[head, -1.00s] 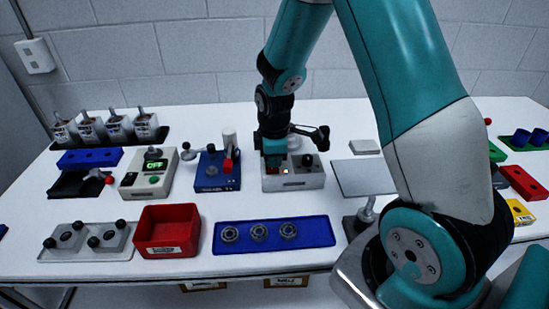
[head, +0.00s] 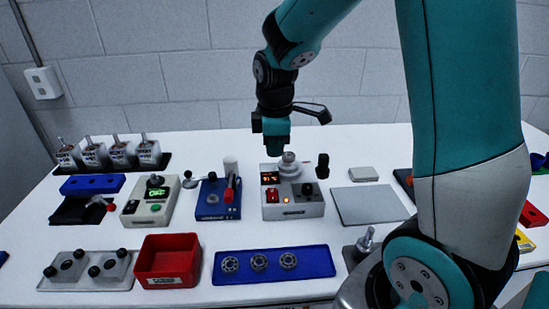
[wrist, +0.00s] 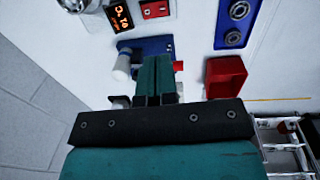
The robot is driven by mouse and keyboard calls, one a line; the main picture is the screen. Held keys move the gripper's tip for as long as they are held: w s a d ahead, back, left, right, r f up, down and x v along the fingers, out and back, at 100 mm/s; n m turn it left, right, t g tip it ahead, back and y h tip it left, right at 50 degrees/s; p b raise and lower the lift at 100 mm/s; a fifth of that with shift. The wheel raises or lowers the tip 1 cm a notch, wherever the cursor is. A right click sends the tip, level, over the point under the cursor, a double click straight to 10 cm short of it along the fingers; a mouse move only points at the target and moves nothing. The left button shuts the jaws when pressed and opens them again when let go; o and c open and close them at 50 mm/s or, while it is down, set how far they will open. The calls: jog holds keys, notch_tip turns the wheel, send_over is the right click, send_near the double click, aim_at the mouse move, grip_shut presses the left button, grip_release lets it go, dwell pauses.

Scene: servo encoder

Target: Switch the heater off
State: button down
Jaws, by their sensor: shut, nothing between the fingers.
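The heater (head: 292,208) is a grey-white box at the table's middle in the head view. It has a lit orange display (head: 270,178), a red switch (head: 272,194), a black knob (head: 307,188), a small lit orange lamp (head: 285,199) and a round metal piece (head: 289,166) at its back. In the wrist view its display (wrist: 120,15) and red switch (wrist: 155,9) show at the top edge. My gripper (head: 276,153) is shut and empty, above and behind the heater, apart from its switch. Its closed fingers (wrist: 155,80) show in the wrist view. The switch's exact position is too small to tell.
A box with a green display (head: 150,208) and a blue device with a red handle (head: 213,207) stand left. A red bin (head: 168,258) and a blue tray of rings (head: 272,264) lie in front. A grey plate (head: 372,205) is right.

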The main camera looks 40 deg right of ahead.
aim_at(271, 191)
dwell(0.3)
jog(key=w+b, duration=0.1)
jog(key=b, duration=0.2)
jog(key=shift+w+d+b, duration=0.15)
jog(key=shift+w+b, duration=0.2)
jog(key=shift+b, duration=0.05)
jog(key=f, duration=0.4)
jog(key=w+f+p, duration=0.1)
jog(key=f, duration=0.4)
jog(key=d+f, duration=0.1)
jog(key=f, duration=0.4)
jog(key=shift+w+p, duration=0.2)
jog(key=shift+p, duration=0.15)
